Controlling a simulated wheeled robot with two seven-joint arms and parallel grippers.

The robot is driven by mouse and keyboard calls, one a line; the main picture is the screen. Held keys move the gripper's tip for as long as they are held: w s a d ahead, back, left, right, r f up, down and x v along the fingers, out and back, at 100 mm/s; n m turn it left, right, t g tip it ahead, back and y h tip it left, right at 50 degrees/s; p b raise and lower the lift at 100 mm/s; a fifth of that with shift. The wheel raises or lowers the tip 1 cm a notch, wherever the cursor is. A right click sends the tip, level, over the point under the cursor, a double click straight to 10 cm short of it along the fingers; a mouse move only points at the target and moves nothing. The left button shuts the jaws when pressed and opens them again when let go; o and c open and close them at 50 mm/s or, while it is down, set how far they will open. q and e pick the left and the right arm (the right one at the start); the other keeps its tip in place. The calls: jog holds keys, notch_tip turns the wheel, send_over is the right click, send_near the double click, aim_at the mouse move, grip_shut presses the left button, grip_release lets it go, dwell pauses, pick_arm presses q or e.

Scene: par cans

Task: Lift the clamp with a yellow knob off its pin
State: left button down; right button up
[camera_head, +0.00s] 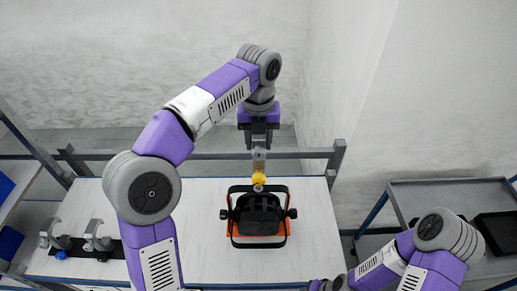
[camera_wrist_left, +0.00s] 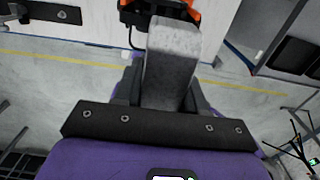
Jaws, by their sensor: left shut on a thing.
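My left gripper (camera_head: 259,146) is above the back of the table and points down. It is shut on the grey clamp (camera_head: 259,160), whose yellow knob (camera_head: 259,180) hangs below the fingers. In the left wrist view the clamp's grey body (camera_wrist_left: 172,60) stands between the two dark fingers; its knob is hidden there. The clamp appears in the air, away from the black pin rack (camera_head: 108,250) at the table's left. My right arm is at the lower right; its gripper is outside the picture.
A black and orange par can (camera_head: 258,215) lies on the white table (camera_head: 325,225), just in front of the held clamp in the picture. Two other grey clamps (camera_head: 97,238) stand at the rack, one with a blue knob (camera_head: 61,254). A grey cart (camera_head: 440,193) stands at the right.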

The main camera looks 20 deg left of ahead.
pick_arm(q)
jog(key=shift+r, duration=0.35)
jog(key=shift+f, duration=0.1)
jog(key=shift+f+b, duration=1.8)
jog(key=shift+f, duration=0.9)
